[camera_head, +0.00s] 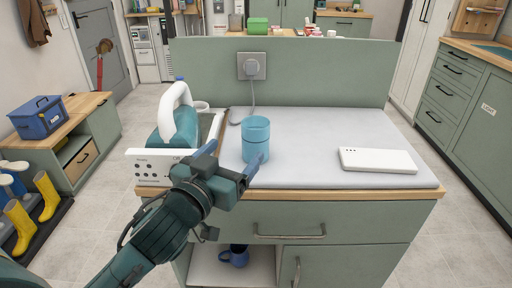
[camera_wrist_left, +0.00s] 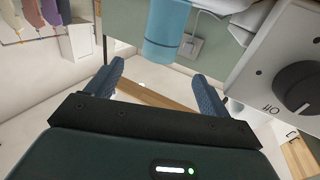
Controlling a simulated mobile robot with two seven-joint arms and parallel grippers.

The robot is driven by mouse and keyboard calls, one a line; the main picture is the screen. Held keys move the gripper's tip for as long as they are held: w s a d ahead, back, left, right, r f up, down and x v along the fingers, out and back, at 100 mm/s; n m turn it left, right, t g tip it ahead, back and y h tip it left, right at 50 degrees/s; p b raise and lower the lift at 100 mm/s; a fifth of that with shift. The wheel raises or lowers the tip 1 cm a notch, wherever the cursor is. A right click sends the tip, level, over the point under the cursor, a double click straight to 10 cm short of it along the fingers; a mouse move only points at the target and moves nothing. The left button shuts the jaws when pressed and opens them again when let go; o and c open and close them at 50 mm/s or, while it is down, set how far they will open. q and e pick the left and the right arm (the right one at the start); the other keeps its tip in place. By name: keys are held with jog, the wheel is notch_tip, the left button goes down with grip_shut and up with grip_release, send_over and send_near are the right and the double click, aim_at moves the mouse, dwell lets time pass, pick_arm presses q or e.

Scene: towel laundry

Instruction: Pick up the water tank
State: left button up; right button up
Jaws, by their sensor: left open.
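The water tank (camera_head: 256,138) appears to be the light-blue upright cylinder on the grey top of the counter, near its left part. In the left wrist view the blue cylinder (camera_wrist_left: 165,32) shows at the top, beyond the fingertips. My left gripper (camera_head: 231,160) is open and empty at the counter's front left, with its blue fingers pointing toward the cylinder. Its fingers (camera_wrist_left: 157,85) are spread wide in the left wrist view, with nothing between them. One finger partly overlaps the cylinder's lower front in the head view; I cannot tell if they touch. My right gripper is not in view.
A teal iron with a white handle (camera_head: 182,98) stands left of the cylinder, on a unit with a white control panel (camera_head: 150,168). A white flat box (camera_head: 377,160) lies on the right. A cord runs to the wall socket (camera_head: 251,67). The counter's middle is clear.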

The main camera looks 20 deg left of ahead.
aim_at(250, 135)
pick_arm(q)
jog(key=w, duration=0.3)
jog(key=w+d, duration=0.1)
jog(key=w, duration=0.7)
jog(key=shift+d+p, duration=0.25)
jog(key=shift+p, duration=0.1)
jog(key=shift+s, duration=0.1)
jog(key=c, duration=1.1)
